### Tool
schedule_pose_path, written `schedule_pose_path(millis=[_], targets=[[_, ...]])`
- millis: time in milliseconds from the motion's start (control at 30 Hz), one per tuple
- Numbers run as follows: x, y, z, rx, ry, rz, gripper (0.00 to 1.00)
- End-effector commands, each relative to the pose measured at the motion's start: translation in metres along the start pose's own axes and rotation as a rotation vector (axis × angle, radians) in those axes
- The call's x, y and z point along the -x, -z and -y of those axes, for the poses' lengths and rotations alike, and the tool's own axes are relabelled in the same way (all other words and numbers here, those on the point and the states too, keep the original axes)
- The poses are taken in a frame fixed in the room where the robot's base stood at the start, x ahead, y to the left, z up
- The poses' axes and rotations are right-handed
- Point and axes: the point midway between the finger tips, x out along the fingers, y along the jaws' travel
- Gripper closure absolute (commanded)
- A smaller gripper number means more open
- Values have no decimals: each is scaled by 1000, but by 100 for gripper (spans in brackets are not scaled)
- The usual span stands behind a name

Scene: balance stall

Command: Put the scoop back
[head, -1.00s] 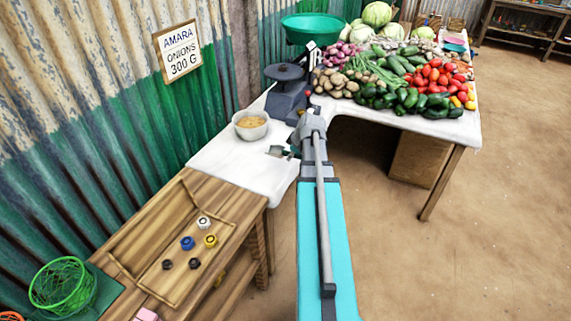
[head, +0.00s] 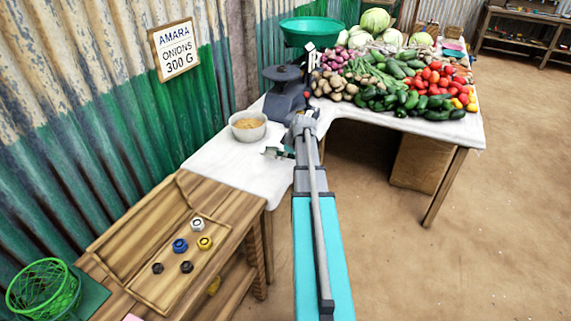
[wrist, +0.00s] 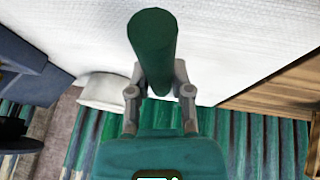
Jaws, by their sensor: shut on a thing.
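My gripper (wrist: 157,90) is shut on the dark green handle of the scoop (wrist: 152,45), which sits between the two fingers in the wrist view. In the head view a small grey part of the scoop (head: 271,152) shows beside my arm, over the white-covered table (head: 225,163). My arm hides most of the gripper there. I cannot tell whether the scoop touches the cloth. A pale bowl (head: 248,135) of yellowish grain stands to the left of and behind the scoop. The bowl also shows in the wrist view (wrist: 103,93).
A dark scale (head: 284,100) with a green pan (head: 309,33) stands behind the bowl. Vegetables cover the table at the back right. A wooden tray (head: 150,292) with several small weights is at the front left. Corrugated wall borders the left; the right floor is clear.

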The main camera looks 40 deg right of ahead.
Motion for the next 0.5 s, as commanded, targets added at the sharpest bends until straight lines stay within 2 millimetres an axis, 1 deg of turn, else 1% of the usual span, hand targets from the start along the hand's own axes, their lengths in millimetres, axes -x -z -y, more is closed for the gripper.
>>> schedule_pose_path(millis=[267, 367, 500], targets=[[-1, 0, 0, 1, 0, 0, 100], [-6, 0, -2, 1, 0, 0, 100], [-18, -1, -5, 1, 0, 0, 100]])
